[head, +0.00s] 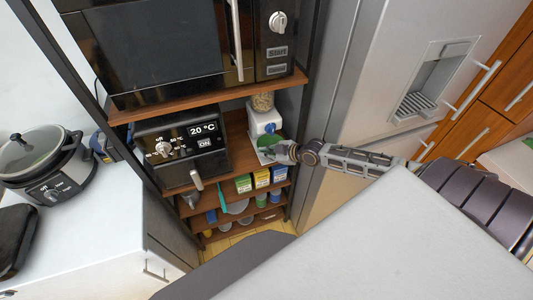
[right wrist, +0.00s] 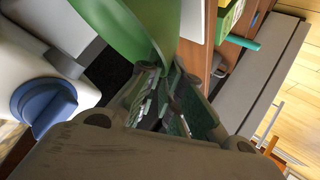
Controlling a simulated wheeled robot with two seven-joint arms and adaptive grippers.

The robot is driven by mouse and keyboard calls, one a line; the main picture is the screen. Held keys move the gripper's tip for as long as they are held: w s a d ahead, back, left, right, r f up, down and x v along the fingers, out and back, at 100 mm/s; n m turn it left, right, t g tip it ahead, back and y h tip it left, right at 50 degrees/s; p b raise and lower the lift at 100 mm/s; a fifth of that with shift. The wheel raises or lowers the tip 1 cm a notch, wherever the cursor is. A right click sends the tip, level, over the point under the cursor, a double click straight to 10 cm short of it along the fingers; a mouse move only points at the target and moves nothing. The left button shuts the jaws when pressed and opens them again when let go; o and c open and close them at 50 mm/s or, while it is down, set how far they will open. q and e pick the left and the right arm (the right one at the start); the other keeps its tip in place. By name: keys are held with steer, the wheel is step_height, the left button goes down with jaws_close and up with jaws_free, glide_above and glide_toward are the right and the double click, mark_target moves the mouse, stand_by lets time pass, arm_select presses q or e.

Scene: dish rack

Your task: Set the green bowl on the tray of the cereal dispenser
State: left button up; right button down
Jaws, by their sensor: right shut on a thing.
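The green bowl (head: 267,142) is at the front of the cereal dispenser (head: 264,118) on the shelf. My right gripper (head: 283,151) reaches in from the right and is shut on the bowl's rim. In the right wrist view the fingers (right wrist: 168,92) pinch the edge of the tilted-looking bowl (right wrist: 125,28). The dispenser's blue knob (right wrist: 45,102) shows at the left there. The white tray (head: 262,158) shows a little below the bowl; I cannot tell whether the bowl touches it. My left gripper is out of view.
A black toaster oven (head: 180,145) stands left of the dispenser, and a microwave (head: 160,45) is on the shelf above. Boxes (head: 262,178) and dishes fill the lower shelves. The steel fridge (head: 340,90) bounds the right side, close to my right arm.

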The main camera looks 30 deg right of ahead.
steer(key=shift+f, duration=0.25)
stand_by(0.3)
steer(key=c, duration=1.5)
jaws_free()
steer(key=shift+s+d+r, duration=0.1)
steer(key=shift+s, duration=0.05)
steer(key=v, duration=0.6)
steer(key=shift+s+r, duration=0.2)
steer(key=shift+s, duration=0.1)
steer(key=shift+s+d+r, duration=0.1)
steer(key=shift+d+r, duration=0.05)
steer(key=shift+d, duration=0.05)
stand_by(0.5)
